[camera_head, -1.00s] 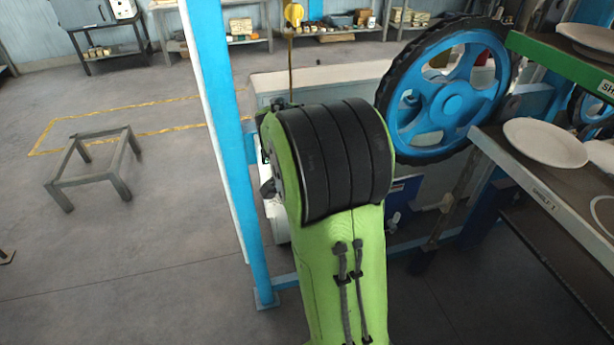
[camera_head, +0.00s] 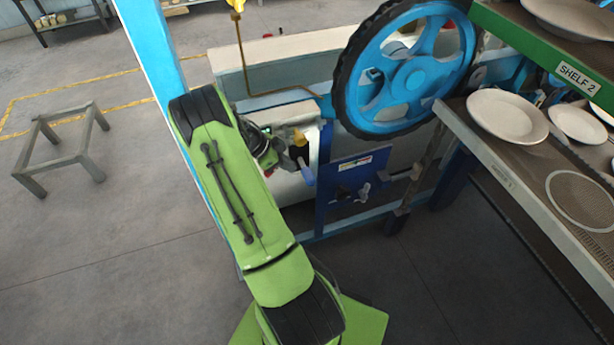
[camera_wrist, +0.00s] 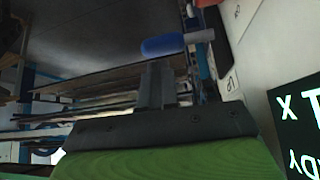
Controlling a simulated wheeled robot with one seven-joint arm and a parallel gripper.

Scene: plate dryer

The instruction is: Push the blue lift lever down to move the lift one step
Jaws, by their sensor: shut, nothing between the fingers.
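The blue lift lever's rounded blue handle (camera_wrist: 162,45) is just beyond my fingertips in the wrist view, on a short grey rod that runs right towards a pale panel. In the head view a small blue handle (camera_head: 307,173), likely the same lever, shows just right of my wrist. My gripper (camera_wrist: 157,70) is shut and empty, its fingertips very close to the handle's underside in that picture. I cannot tell whether they touch. My forearm hides part of the lever's surroundings in the head view.
A yellow knob (camera_head: 300,138) sits close above the blue handle. A large blue wheel (camera_head: 412,75) with a black rim stands to the right, beside shelves with plates (camera_head: 507,115). A blue post (camera_head: 150,45) rises left of my arm. A dark screen (camera_wrist: 300,120) is at right in the wrist view.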

